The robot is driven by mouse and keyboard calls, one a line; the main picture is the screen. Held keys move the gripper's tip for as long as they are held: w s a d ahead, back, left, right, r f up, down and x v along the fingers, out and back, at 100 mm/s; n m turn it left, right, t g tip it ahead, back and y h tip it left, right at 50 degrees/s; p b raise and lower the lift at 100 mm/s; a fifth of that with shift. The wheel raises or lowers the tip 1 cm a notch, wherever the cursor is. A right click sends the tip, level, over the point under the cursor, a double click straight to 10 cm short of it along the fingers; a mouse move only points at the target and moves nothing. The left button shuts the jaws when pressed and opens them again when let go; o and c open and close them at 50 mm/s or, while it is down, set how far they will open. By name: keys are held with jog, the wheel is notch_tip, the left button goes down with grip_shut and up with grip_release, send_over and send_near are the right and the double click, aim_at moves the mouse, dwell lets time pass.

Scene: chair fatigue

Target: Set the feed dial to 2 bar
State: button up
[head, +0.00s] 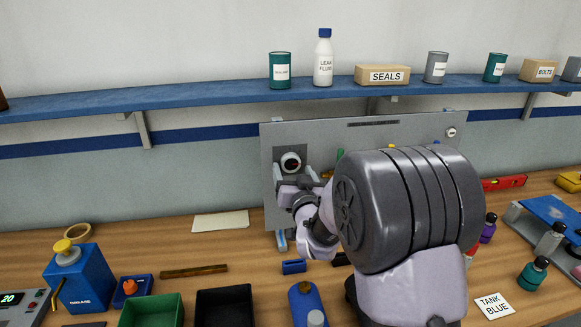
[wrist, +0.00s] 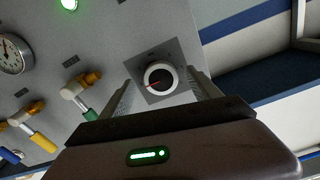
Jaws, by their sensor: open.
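The feed dial is a round knob (wrist: 159,78) with a white ring, a dark face and a red pointer, on a grey square plate on the upright panel. In the wrist view the pointer lies toward the left. In the head view the dial (head: 291,162) is at the panel's left end. My gripper (wrist: 165,92) is open, with one finger on each side of the dial in the wrist view. I cannot tell whether the fingers touch it. In the head view my gripper (head: 296,180) is just below the dial, and my arm hides much of the panel. The scale marks are too small to read.
The grey panel (head: 350,134) also bears a gauge (wrist: 13,54), a green lamp (wrist: 69,4) and valves with orange (wrist: 80,89), green and yellow parts. A blue shelf (head: 210,97) with containers runs above. Bottles and bins crowd the bench (head: 130,240) in front.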

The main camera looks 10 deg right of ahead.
jog(key=shift+w, duration=0.7)
jog(key=c, duration=1.4)
jog(key=shift+b, duration=0.35)
